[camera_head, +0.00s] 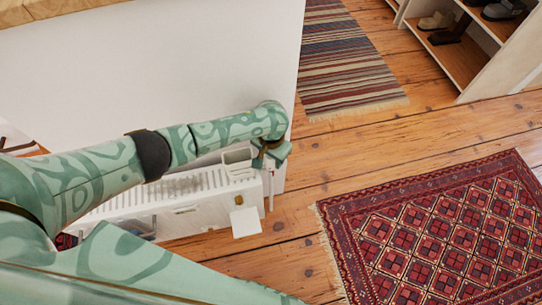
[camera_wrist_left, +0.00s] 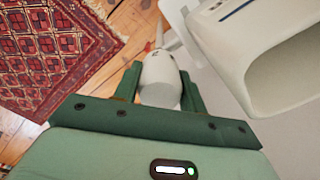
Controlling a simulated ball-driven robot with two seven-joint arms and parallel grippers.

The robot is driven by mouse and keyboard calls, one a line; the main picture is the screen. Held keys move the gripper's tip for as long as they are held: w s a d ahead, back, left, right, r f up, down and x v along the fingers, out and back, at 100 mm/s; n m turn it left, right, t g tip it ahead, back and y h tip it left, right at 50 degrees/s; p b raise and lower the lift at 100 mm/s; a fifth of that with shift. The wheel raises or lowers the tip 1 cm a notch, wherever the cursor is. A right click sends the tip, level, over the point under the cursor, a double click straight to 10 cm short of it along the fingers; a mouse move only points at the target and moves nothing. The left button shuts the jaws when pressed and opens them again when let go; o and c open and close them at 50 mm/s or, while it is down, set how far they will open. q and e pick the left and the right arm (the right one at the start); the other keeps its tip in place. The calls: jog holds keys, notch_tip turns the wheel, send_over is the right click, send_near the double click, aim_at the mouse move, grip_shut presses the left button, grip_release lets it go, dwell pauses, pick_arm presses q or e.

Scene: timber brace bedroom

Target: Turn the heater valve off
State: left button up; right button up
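The heater (camera_head: 190,205) is a white radiator low along the white wall panel. Its valve has a pale, rounded knob (camera_wrist_left: 160,80), seen in the left wrist view beside the heater's end (camera_wrist_left: 270,60). My left gripper (camera_head: 271,152) is at the heater's right end in the head view, pointing down. In the wrist view its two green fingers (camera_wrist_left: 161,88) stand on either side of the knob, close against it with no clear gap. In the head view the knob is mostly hidden by the gripper. My right gripper is not in view.
A red patterned rug (camera_head: 435,235) lies on the plank floor to the right. A striped rug (camera_head: 345,60) lies farther back. A shoe shelf (camera_head: 465,60) stands at the upper right. A small white plate (camera_head: 245,222) sits at the heater's front. Bare floor lies between heater and red rug.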

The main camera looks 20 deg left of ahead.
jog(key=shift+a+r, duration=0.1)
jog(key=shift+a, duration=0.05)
pick_arm(q)
jog(key=shift+p, duration=0.3)
jog(key=shift+r+m+p, duration=0.2)
jog(key=shift+m+p, duration=0.4)
jog(key=shift+m, duration=0.1)
jog(key=shift+m+p, duration=0.3)
jog(key=shift+p, duration=0.05)
jog(key=shift+f+m+p, duration=0.1)
jog(key=shift+m+p, duration=0.3)
jog(key=shift+m, duration=0.4)
jog(key=shift+f+m, duration=0.15)
jog(key=shift+m, duration=0.85)
jog(key=m, duration=0.2)
jog(key=shift+m, duration=0.3)
jog(key=m, duration=0.5)
jog(key=shift+m, duration=0.3)
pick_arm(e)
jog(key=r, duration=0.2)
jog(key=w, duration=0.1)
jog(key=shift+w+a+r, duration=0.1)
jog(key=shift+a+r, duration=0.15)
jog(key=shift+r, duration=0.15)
